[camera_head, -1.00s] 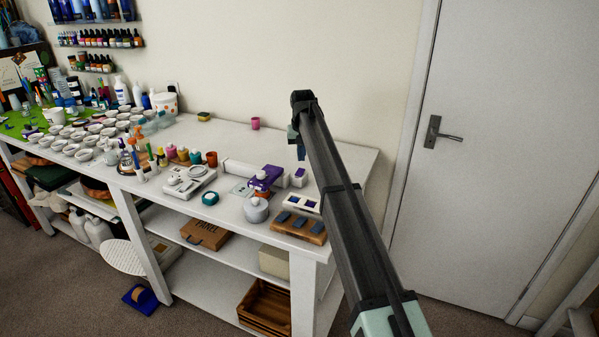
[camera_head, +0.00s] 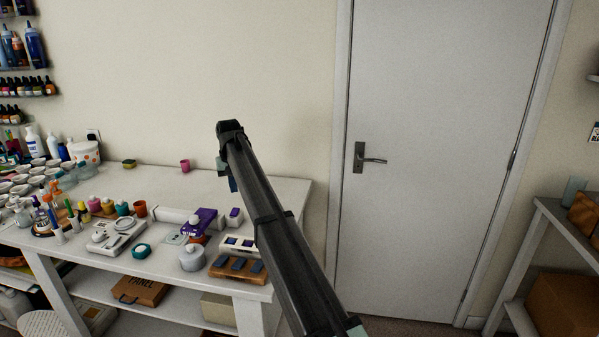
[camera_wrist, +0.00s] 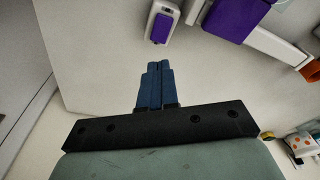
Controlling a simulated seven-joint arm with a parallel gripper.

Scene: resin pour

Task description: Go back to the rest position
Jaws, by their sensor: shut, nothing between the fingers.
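My gripper (camera_wrist: 154,86) shows in the wrist view with its two blue fingers together and nothing between them. In the head view, my arm reaches up from the bottom, and the gripper (camera_head: 232,184) hangs from its far end. The gripper is above the right part of the white workbench (camera_head: 282,194), clear of the objects on it. In the wrist view the bare white bench top (camera_wrist: 95,60) lies beneath the fingers.
A purple device (camera_head: 200,221), a small white box with a purple face (camera_head: 235,216), a grey lidded pot (camera_head: 192,258) and a wooden block with blue pads (camera_head: 222,268) sit on the bench. A closed door (camera_head: 440,150) is behind, and a shelf with boxes (camera_head: 548,212) stands at right.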

